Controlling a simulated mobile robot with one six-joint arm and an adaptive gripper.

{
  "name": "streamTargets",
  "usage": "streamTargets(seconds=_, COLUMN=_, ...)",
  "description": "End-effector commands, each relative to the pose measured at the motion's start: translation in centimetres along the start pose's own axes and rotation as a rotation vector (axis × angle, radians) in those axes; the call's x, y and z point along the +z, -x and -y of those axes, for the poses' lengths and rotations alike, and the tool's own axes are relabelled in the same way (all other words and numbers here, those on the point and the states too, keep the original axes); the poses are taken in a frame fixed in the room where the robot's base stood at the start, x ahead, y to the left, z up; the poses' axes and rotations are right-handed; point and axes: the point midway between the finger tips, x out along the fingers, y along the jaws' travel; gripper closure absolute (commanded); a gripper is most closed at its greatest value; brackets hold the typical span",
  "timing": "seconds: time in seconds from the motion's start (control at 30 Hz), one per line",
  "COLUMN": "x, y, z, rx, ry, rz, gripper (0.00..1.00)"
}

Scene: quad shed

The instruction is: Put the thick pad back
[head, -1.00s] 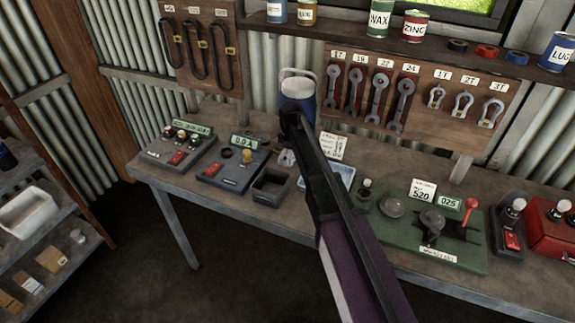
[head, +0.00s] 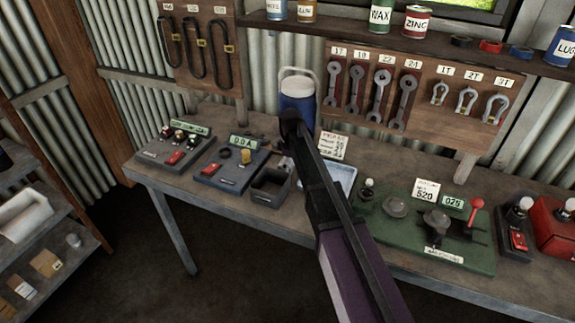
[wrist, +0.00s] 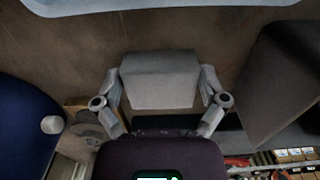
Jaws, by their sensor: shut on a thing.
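My gripper (wrist: 160,75) is shut on a grey block-like pad (wrist: 160,92), with one finger at each side of it in the wrist view. The pad is over the brown bench top; whether it touches the bench I cannot tell. In the head view my arm hides most of the gripper and pad. A dark open box (head: 269,187) stands on the bench just left of my arm's end, and shows at the right of the wrist view (wrist: 285,85). A pale blue-white tray (head: 343,178) lies right of my arm, partly hidden, and edges the top of the wrist view.
A blue jug (head: 297,103) stands close behind my gripper. A blue-grey box with a display (head: 228,168) is left of the dark box. A green device (head: 450,250) stands to the right. Wrenches and shackles hang on the back board (head: 425,65).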

Motion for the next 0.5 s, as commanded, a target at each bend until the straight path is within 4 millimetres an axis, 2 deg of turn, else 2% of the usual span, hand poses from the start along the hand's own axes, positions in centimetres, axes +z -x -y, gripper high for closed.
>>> streamTargets(seconds=0.07, x=-0.01, y=-0.32, z=0.01, rx=0.000, ry=0.000, rz=0.000, gripper=0.47)
streamTargets(seconds=0.1, x=-0.01, y=-0.32, z=0.00, rx=0.000, ry=0.000, rz=0.000, gripper=0.06)
streamTargets(seconds=0.13, x=-0.01, y=-0.24, z=0.01, rx=0.000, ry=0.000, rz=0.000, gripper=0.00)
streamTargets(seconds=0.5, x=-0.03, y=-0.21, z=0.01, rx=0.000, ry=0.000, rz=0.000, gripper=0.00)
